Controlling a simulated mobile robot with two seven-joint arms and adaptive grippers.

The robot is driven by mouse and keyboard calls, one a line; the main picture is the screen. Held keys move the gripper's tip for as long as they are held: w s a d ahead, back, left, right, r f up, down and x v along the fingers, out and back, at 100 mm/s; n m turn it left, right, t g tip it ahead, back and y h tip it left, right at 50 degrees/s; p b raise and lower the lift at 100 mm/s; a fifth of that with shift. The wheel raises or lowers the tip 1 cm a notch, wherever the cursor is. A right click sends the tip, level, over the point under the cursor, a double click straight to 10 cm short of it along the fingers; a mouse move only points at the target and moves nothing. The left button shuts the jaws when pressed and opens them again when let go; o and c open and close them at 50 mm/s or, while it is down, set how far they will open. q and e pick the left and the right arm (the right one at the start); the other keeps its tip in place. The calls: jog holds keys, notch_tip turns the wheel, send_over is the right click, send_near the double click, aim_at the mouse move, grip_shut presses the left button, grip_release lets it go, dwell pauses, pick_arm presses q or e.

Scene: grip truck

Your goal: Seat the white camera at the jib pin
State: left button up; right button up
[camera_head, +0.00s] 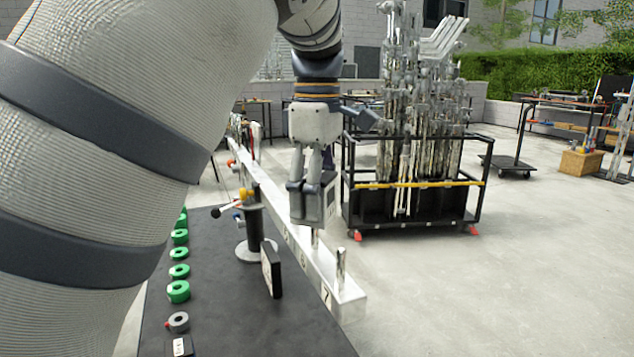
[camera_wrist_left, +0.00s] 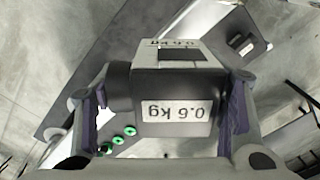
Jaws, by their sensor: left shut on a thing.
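My left gripper (camera_head: 305,188) points down and is shut on the white camera (camera_head: 328,203), a pale box with a dark face. In the left wrist view the camera (camera_wrist_left: 178,78) sits between both fingers, with 0.6 kg labels on it. The silver jib beam (camera_head: 322,275) runs away from me, with numbers near its close end. One upright pin (camera_head: 341,265) stands bare by the number 7. Another pin (camera_head: 315,240) shows just under the camera; I cannot tell whether they touch. My right gripper is not in view.
Left of the beam is a dark table (camera_head: 225,315) with green rings (camera_head: 179,291), a grey ring (camera_head: 178,322) and a dark upright plate (camera_head: 271,270). A post (camera_head: 254,225) stands beside the beam. A black cart (camera_head: 415,205) of stands is behind.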

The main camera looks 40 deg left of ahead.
pick_arm(q)
jog(key=shift+f, duration=2.25)
jog(key=o, duration=1)
jog(key=shift+f, duration=0.1)
notch_tip(320, 180, up, 12)
jog(key=shift+r, duration=0.1)
